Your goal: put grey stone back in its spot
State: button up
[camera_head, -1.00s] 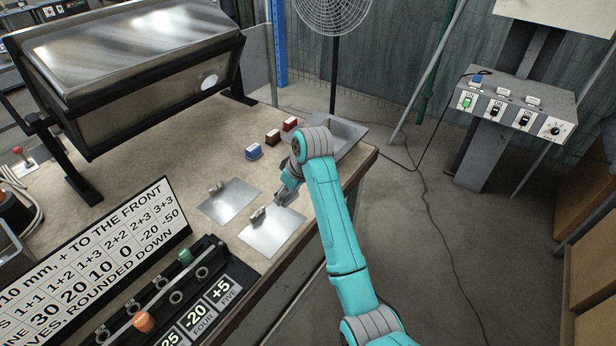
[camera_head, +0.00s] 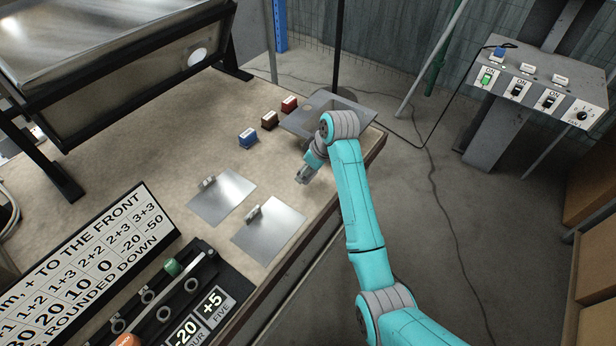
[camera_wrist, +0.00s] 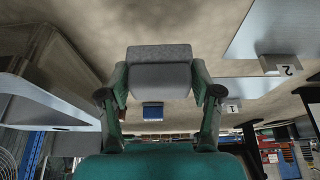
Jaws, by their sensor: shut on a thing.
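My gripper (camera_head: 302,177) is over the right part of the worktop, behind and right of the nearer metal plate. In the wrist view my gripper (camera_wrist: 160,88) is shut on a grey stone (camera_wrist: 160,72), a rounded block between its two fingers. In the head view the stone is small and hard to tell from the fingertips. Whether it touches the worktop is unclear. A blue block (camera_head: 248,139), a brown block (camera_head: 269,121) and a dark red block (camera_head: 289,104) stand in a row behind and left of my gripper. The stone's spot cannot be told for certain.
Two metal plates, farther (camera_head: 216,203) and nearer (camera_head: 262,237), carry small tags numbered 1 (camera_wrist: 233,105) and 2 (camera_wrist: 281,65). A shallow grey tray (camera_head: 298,122) lies at the back right, partly behind my arm. Free worktop (camera_head: 170,140) lies left of the blocks.

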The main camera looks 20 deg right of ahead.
aim_at(308, 178)
jog(key=shift+f, duration=1.8)
jog(key=shift+f, duration=0.1)
jog(key=o, duration=1.3)
jog(key=v, duration=1.2)
